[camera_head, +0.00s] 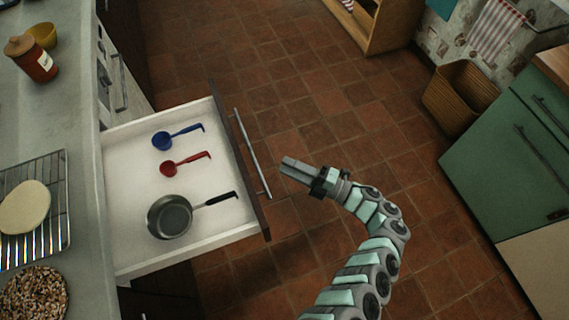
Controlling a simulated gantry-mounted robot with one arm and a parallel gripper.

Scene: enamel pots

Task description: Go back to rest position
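My gripper (290,169) is in the middle of the view, over the tiled floor and just right of the open drawer's handle (252,154). Its two fingers point left and lie close together; the gap between them is hard to make out. I see nothing held in it. The drawer (119,190) is pulled out from the counter on the left. A blue ladle (164,141), a red ladle (170,169) and a grey pan (170,217) with a dark handle lie in it.
The counter (75,120) on the left holds a red jar (38,66), a yellow bowl (42,36), and a wire rack (52,225) with pale dough. A green cabinet (510,150) and wicker basket (458,95) stand at right. The tiled floor (280,75) between is clear.

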